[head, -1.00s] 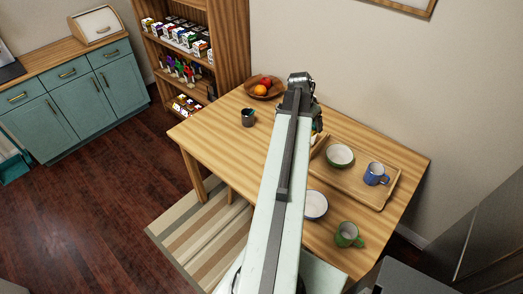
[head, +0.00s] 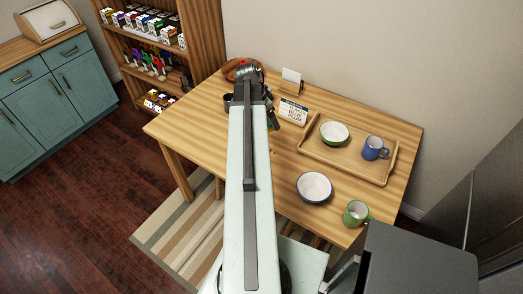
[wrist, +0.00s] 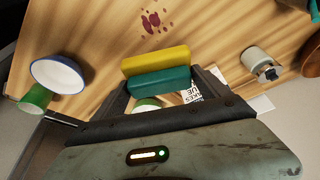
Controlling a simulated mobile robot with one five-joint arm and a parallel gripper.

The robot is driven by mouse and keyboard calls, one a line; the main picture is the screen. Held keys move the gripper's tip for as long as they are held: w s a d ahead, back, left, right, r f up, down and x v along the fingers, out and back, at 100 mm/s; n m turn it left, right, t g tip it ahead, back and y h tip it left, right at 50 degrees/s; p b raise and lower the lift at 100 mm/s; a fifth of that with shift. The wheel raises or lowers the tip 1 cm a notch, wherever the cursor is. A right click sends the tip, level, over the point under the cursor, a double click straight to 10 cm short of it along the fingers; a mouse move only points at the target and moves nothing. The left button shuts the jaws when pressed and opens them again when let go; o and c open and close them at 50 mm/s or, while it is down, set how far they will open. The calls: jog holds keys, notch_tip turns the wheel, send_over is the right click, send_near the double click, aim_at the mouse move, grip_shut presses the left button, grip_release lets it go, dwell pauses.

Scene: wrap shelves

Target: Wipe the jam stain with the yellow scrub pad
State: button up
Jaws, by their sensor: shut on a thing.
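The scrub pad (wrist: 157,69), yellow on one side and teal on the other, is held between the fingers of my gripper (wrist: 160,80) in the wrist view. The jam stain (wrist: 151,22) is a few dark red blotches on the wooden table (wrist: 205,25), beyond the pad's yellow side. The pad and stain look apart; the pad's height above the table is hard to tell. In the head view my gripper (head: 274,114) is over the table's back left part, and my arm hides the stain and most of the pad.
A white bowl (head: 314,187) and green mug (head: 355,213) stand at the front right. A wooden tray (head: 340,168) holds a green bowl (head: 334,133) and blue mug (head: 375,148).

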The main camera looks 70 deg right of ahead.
jog(key=w+a+f+m+g+b, duration=0.1)
jog(key=a+f+m+b, duration=0.2)
jog(key=f, duration=0.5)
jog(key=shift+a+f+m+y+b, duration=0.15)
jog(key=shift+a+m+y+b, duration=0.2)
jog(key=shift+a+b, duration=0.7)
jog(key=shift+d+f+b, duration=0.15)
jog(key=shift+d+b, duration=0.1)
jog(key=shift+b, duration=0.1)
